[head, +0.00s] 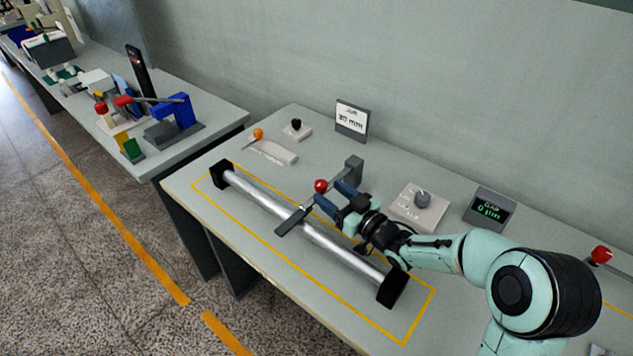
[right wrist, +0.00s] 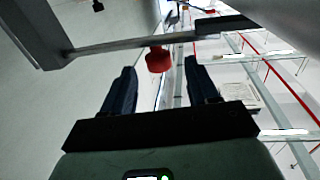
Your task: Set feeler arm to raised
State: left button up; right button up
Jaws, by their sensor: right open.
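The feeler arm (head: 295,220) is a dark arm reaching from a grey post (head: 354,172) to a flat end over the silver roller (head: 262,202). I cannot tell whether that end touches the roller. The arm's red knob (head: 320,185) is beside my right gripper (head: 328,194). In the right wrist view the knob (right wrist: 158,60) shows between the tips of the open right gripper (right wrist: 160,72), with visible space on both sides. The feeler arm's bar (right wrist: 130,43) crosses that view. My left gripper is not in view.
A control box with a grey dial (head: 422,198) and a display (head: 489,207) stand right of the roller. Behind it are a sign (head: 351,118), a black knob (head: 296,124) and an orange-tipped lever (head: 258,134). Another bench with blue fixtures (head: 172,110) stands left. The bench's front strip is clear.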

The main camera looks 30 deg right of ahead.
aim_at(317, 182)
jog(key=x, duration=0.6)
jog(key=shift+w, duration=0.2)
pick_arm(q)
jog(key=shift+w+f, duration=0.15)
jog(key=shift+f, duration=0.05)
pick_arm(e)
jog(key=shift+c, duration=0.2)
